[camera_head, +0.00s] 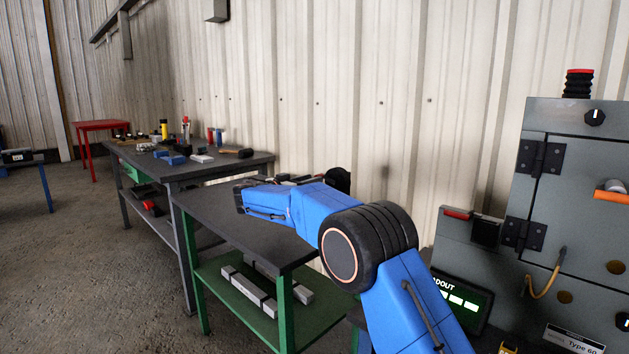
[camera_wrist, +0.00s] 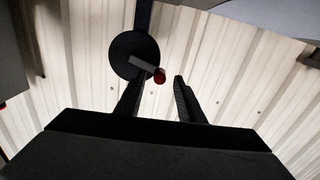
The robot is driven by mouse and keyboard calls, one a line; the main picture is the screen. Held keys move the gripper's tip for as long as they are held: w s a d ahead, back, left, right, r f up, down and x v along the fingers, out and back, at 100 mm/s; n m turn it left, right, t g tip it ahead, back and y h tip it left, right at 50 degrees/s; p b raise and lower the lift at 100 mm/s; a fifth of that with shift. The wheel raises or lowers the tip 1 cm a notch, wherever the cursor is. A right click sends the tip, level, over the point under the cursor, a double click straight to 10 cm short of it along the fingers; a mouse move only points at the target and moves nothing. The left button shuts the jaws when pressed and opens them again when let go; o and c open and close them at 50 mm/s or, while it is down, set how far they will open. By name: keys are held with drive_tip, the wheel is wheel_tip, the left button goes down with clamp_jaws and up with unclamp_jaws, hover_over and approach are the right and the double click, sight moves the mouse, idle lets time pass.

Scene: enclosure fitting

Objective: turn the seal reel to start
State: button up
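In the wrist view a dark round disc (camera_wrist: 128,50), which looks like the seal reel, stands in front of the pale corrugated wall. A grey crank arm (camera_wrist: 143,64) lies across it and ends in a red knob (camera_wrist: 159,76). My gripper (camera_wrist: 160,80) is open, with two dark fingers pointing at the disc. The red knob appears between the fingertips; I cannot tell how far it is from them in depth. The left finger overlaps the disc's lower edge in the picture. In the head view my blue arm hides most of the gripper area.
A dark-topped green bench (camera_head: 235,222) stands below my arm, with grey bars (camera_head: 250,290) on its shelf. A longer bench (camera_head: 190,168) behind holds several tools. A grey cabinet (camera_head: 570,190) with hinges, knobs and an orange handle (camera_head: 611,196) stands at right. Floor at left is clear.

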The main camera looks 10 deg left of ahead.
sight(332, 181)
drive_tip(key=shift+x, duration=1.3)
clamp_jaws()
drive_tip(key=shift+f, duration=0.1)
